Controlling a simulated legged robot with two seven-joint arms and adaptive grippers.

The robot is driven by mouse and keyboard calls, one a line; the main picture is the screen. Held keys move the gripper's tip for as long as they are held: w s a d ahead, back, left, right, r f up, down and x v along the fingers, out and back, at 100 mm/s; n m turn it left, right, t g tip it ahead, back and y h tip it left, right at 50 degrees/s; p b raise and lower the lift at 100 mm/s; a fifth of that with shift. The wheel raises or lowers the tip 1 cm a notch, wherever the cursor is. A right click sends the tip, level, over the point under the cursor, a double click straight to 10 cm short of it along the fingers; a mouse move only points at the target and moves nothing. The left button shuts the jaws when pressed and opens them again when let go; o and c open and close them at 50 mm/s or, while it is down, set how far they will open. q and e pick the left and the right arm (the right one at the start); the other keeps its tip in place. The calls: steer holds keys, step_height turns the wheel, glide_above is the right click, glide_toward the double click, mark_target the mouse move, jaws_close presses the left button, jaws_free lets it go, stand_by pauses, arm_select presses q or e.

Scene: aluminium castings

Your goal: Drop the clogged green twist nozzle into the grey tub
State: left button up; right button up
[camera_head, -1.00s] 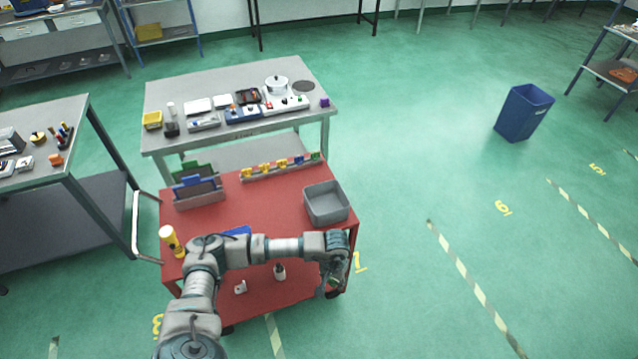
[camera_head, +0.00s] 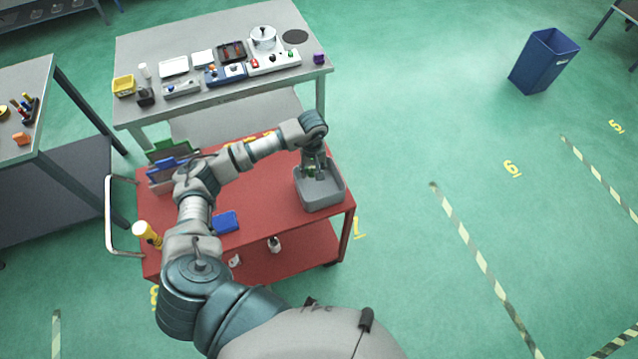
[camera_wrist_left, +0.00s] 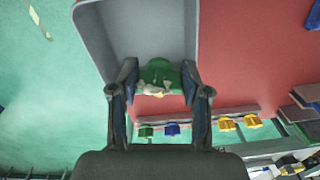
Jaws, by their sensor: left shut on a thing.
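The grey tub (camera_head: 321,203) stands at the right end of the red cart top. My left gripper (camera_head: 313,171) points down over the tub, in its back part as seen in the head view. It is shut on the green twist nozzle (camera_wrist_left: 160,73), which shows between the fingertips in the left wrist view, with a pale part on it. The grey tub (camera_wrist_left: 150,28) lies behind it there. I cannot tell how far the nozzle is above the tub's floor. My right gripper is not in view.
A rack with yellow, blue and green nozzles (camera_wrist_left: 172,129) lies along the cart's back edge. A blue box-like item (camera_head: 226,221) and a yellow torch-like item (camera_head: 146,233) sit on the red cart (camera_head: 275,210). A grey table (camera_head: 215,100) stands behind.

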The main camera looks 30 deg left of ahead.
mark_target(313, 173)
arm_select(q)
steer(key=f, duration=0.2)
steer(key=f+b, duration=0.1)
steer(key=shift+w+a+f, duration=0.1)
steer(key=shift+w+a, duration=0.1)
steer(key=shift+a, duration=0.1)
steer(key=shift+w+d+f, duration=0.1)
steer(key=shift+d+f, duration=0.1)
steer(key=shift+f, duration=0.4)
steer(key=shift+d, duration=0.2)
steer(key=shift+d+r, duration=0.15)
steer(key=shift+d, duration=0.1)
steer(key=o, duration=1)
steer(key=shift+c, duration=0.2)
steer(key=shift+o, duration=1.3)
steer(key=shift+a, duration=0.45)
steer(key=r, duration=1)
steer(key=shift+d+r, duration=0.4)
steer(key=shift+r, duration=0.3)
steer(key=shift+a+r, duration=0.15)
steer(key=shift+a, duration=0.15)
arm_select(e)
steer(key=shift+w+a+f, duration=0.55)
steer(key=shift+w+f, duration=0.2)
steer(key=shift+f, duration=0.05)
